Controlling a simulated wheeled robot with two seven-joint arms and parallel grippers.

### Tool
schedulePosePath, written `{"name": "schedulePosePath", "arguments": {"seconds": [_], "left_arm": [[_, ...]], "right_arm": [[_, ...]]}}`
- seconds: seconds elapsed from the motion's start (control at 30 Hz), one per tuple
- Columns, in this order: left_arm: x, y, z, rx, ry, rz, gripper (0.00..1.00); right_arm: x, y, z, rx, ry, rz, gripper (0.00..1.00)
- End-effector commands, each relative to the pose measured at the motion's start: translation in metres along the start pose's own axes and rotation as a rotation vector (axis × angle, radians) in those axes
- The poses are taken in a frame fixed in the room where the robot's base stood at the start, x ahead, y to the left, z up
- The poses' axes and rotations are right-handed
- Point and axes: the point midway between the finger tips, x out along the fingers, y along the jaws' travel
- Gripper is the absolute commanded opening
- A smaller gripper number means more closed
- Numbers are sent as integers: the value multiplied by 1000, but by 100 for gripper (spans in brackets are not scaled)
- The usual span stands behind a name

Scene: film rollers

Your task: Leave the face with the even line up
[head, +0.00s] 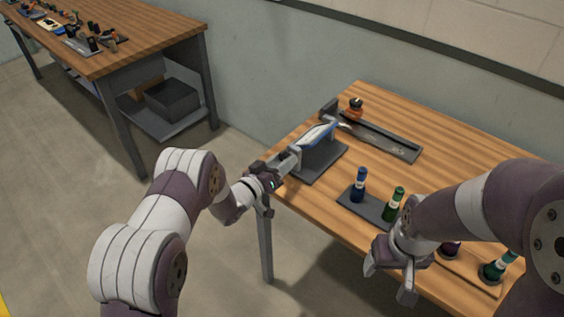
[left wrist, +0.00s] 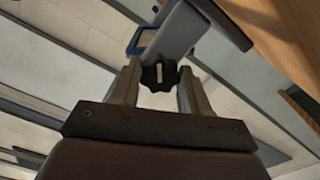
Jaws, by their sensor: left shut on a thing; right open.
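My left gripper (head: 290,160) is shut on a flat tool with a pale face and a blue edge (head: 318,134), held over a dark grey mat (head: 320,163) at the table's left end. In the left wrist view, the left gripper (left wrist: 158,82) has a black lobed knob (left wrist: 160,77) with a white mark between its fingers. A grey slab (left wrist: 176,30) with a blue-edged part (left wrist: 146,40) lies just beyond. I cannot make out a line on any face. My right gripper (head: 388,282) is open and empty near the front edge.
A long dark tray (head: 390,143) lies behind the mat, with an orange-and-black pot (head: 355,108) beside it. Blue (head: 358,187), green (head: 394,205), purple (head: 451,250) and teal (head: 497,267) bottles stand towards the front. Another cluttered table (head: 150,40) is at the back left.

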Motion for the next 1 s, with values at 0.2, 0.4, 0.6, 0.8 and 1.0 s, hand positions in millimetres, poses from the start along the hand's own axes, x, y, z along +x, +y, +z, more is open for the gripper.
{"name": "schedulePosePath", "arguments": {"seconds": [0.2, 0.4, 0.6, 0.8, 1.0], "left_arm": [[0, 0, -1, -201, 2, 0, 15], [0, 0, -1, -391, 2, -1, 15], [0, 0, -2, -571, 2, 0, 15], [0, 0, -1, -723, 3, 0, 15], [0, 0, -1, -833, 3, 0, 15]], "right_arm": [[0, 0, 0, 0, 0, 0, 71], [0, 0, 0, 0, 0, 0, 71], [-1, 0, 0, 0, 0, 0, 71], [-2, 0, 0, 0, 0, 0, 71], [-3, 0, 0, 0, 0, 0, 71]]}}
